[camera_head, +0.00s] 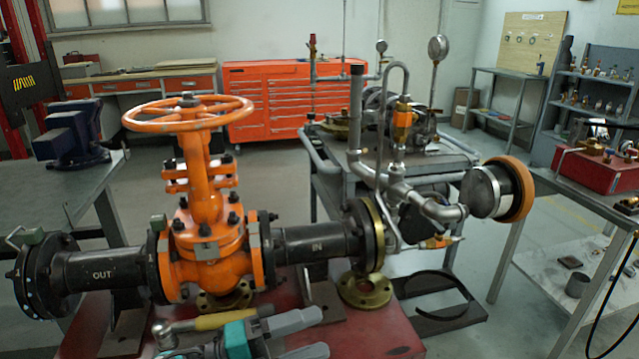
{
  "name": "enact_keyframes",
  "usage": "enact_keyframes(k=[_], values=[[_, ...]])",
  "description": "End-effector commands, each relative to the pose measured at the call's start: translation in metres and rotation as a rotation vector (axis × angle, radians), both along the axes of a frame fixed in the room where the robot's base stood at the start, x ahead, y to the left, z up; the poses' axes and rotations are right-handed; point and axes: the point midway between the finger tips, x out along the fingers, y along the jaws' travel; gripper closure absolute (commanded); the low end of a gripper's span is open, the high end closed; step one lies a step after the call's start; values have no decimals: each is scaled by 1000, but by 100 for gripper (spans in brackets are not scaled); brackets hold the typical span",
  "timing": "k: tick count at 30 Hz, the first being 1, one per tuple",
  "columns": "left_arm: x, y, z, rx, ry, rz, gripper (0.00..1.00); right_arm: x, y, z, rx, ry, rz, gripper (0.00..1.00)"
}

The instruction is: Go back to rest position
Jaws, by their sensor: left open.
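The orange gate valve (205,235) stands upright with its orange handwheel (188,112) on top. Black flanged pipes join it on both sides, the left one (100,270) marked OUT and the right one (310,243) marked IN. My left gripper (322,332), with grey fingers and a teal part behind them, is at the bottom edge, in front of the valve. Its fingers are apart, with nothing visible between them. It looks clear of the handwheel. My right gripper is not in view.
A tool with a yellow grip (212,321) lies in front of the valve on the red bench (395,338). A brass flange (365,290) lies right of it. A pipe assembly with an orange-rimmed gauge (497,190) stands at right. A blue vise (70,138) sits at left.

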Motion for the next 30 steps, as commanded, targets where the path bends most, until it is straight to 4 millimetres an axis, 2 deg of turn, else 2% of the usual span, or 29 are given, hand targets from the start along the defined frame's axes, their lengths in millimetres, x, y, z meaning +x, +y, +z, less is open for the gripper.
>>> enact_keyframes(k=[2, 4, 8, 11, 12, 15, 18, 21, 30], values=[[5, 13, 2, -162, 154, 169, 41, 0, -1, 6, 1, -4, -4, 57], [10, 32, -6, -283, 302, 328, 41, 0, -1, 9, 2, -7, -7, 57], [6, 78, -46, -454, 614, 625, 41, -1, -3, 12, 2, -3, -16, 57], [-16, 111, -90, -541, 866, 835, 41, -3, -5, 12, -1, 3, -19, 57], [-29, 122, -108, -565, 962, 907, 41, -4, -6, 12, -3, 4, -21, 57], [-63, 142, -144, -601, 1168, 1049, 41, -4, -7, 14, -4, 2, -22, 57], [-91, 152, -167, -619, 1308, 1134, 41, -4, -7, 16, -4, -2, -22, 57], [-105, 156, -178, -626, 1378, 1173, 41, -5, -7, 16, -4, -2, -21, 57], [-109, 157, -181, -626, 1397, 1182, 41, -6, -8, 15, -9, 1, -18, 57]])
